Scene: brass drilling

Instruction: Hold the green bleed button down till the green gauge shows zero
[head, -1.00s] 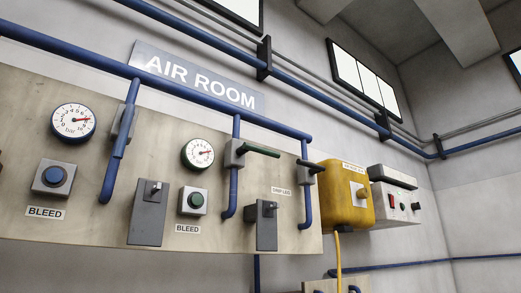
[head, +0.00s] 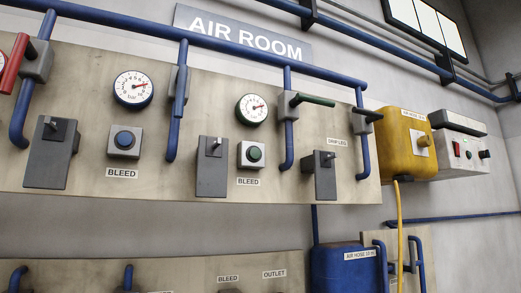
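The green bleed button (head: 255,154) sits on a pale square box in the middle of the upper panel, above a BLEED label. The green-rimmed gauge (head: 252,109) is just above it. Its red needle points right and slightly up, off the low end of the scale; the numbers are too small to read. Neither of my grippers shows in the head view, and nothing touches the button.
A blue button (head: 124,140) sits under a blue-rimmed gauge (head: 133,88) to the left. Grey latch boxes (head: 212,170) flank the green button. A green lever (head: 315,100) juts out at upper right. A yellow box (head: 402,145) with a hanging yellow hose is farther right.

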